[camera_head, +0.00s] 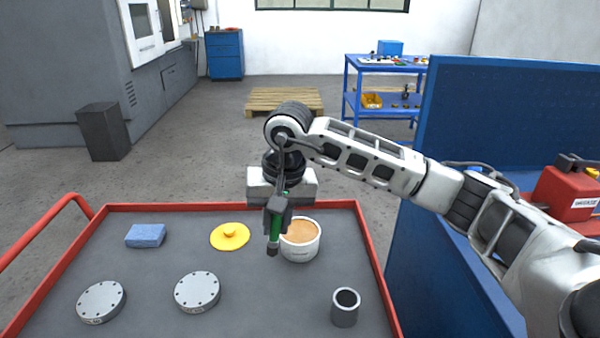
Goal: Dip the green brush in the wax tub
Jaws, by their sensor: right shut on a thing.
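The wax tub (299,249) is a white round tub with tan wax showing at its open top, standing at the far right part of the cart tray. The green brush (275,228) hangs upright, bristles down, just in front and left of the tub, apart from the wax as far as I can tell. My right gripper (277,207) points down and is shut on the brush's upper end. My left gripper is not in view.
The grey tray (140,290) has a red rim. On it are a yellow lid (230,236), a blue sponge (146,236), two grey flanged discs (101,302) (197,291) and a grey open cylinder (345,308). A blue panel (500,120) stands at right.

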